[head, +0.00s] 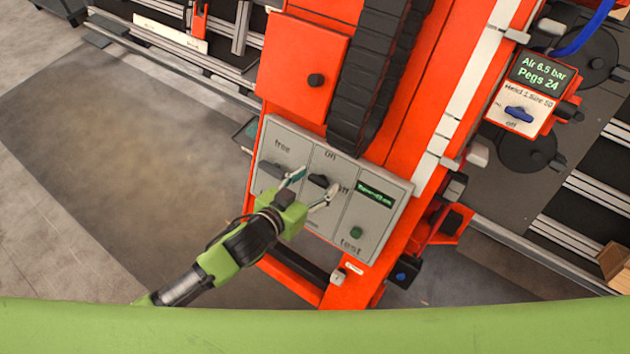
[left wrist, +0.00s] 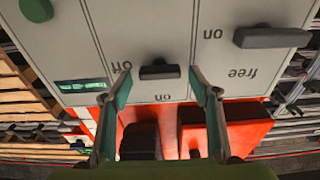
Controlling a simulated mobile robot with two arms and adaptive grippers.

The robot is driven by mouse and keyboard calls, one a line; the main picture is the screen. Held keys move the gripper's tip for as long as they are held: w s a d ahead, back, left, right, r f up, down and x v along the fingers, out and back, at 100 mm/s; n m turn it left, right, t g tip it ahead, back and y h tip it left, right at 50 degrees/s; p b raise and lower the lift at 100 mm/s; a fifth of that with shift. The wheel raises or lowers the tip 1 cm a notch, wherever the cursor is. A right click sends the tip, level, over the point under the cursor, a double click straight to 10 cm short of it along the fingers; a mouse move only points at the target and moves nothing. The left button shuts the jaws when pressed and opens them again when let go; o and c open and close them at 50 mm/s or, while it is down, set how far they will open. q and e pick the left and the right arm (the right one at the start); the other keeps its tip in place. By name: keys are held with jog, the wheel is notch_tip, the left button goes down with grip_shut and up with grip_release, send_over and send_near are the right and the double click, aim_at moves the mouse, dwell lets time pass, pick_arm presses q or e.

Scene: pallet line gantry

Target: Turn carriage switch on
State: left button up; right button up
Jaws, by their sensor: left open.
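The grey control panel (head: 352,222) is on the red gantry and fills the upper left wrist view (left wrist: 145,30). Its middle section holds a dark on/off switch (head: 318,180), also in the left wrist view (left wrist: 160,72). The switch handle lies sideways, in line with the "off" label; the "on" label sits at a right angle to it. My left gripper (head: 314,184) is open in front of the switch. In the left wrist view its fingers (left wrist: 160,84) stand on either side of the handle, with gaps showing. My right gripper is not in view.
A dark lever (head: 271,170) by "free" sits left of the switch. A green test button (head: 356,232) and a small display (head: 376,194) are on its right. A black cable chain (head: 370,80) hangs above. Another blue switch (head: 519,114) is at the upper right. Floor is clear at left.

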pick_arm(q)
jog(key=shift+w, duration=0.1)
jog(key=c, duration=1.1)
jog(key=shift+c, duration=0.2)
